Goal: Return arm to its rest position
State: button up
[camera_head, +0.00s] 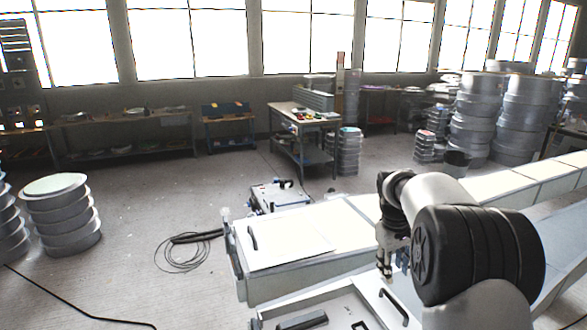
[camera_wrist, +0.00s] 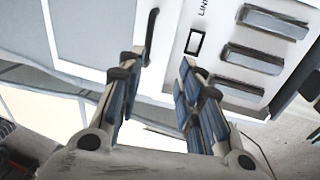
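My arm is folded at the right of the head view, over a long white bench. My gripper (camera_head: 391,270) hangs from its end, pointing down above the bench's near part. In the wrist view my gripper (camera_wrist: 163,72) shows two blue-padded fingers with a clear gap between them. The fingers are open and nothing is between them. Beyond the fingertips is a white panel (camera_wrist: 215,20) with several grey slots and a dark handle.
The white bench (camera_head: 340,225) has a flat lid with handles. An open tray (camera_head: 330,305) with dark handles lies below my gripper. A cable coil (camera_head: 185,255) lies on the floor at left. Stacked round moulds (camera_head: 60,215) stand at left, more (camera_head: 475,115) at back right.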

jog(key=s+a+r+t+b, duration=0.1)
jog(key=s+a+r, duration=0.2)
jog(key=s, duration=0.2)
jog(key=s+a+r+m+b, duration=0.1)
jog(key=s+a+r, duration=0.25)
jog(key=s, duration=0.25)
jog(key=s+a+r+t, duration=0.1)
jog(key=s+a+r, duration=0.2)
jog(key=s, duration=0.2)
jog(key=s+a+f+m+y+b, duration=0.1)
jog(key=s+a+f, duration=0.1)
jog(key=s, duration=0.8)
jog(key=s+a+f+m+t+y+b, duration=0.1)
jog(key=s+a+f, duration=0.2)
jog(key=s, duration=0.8)
jog(key=shift+a+f+b, duration=0.3)
jog(key=shift+a+f, duration=0.05)
jog(key=shift+a, duration=0.05)
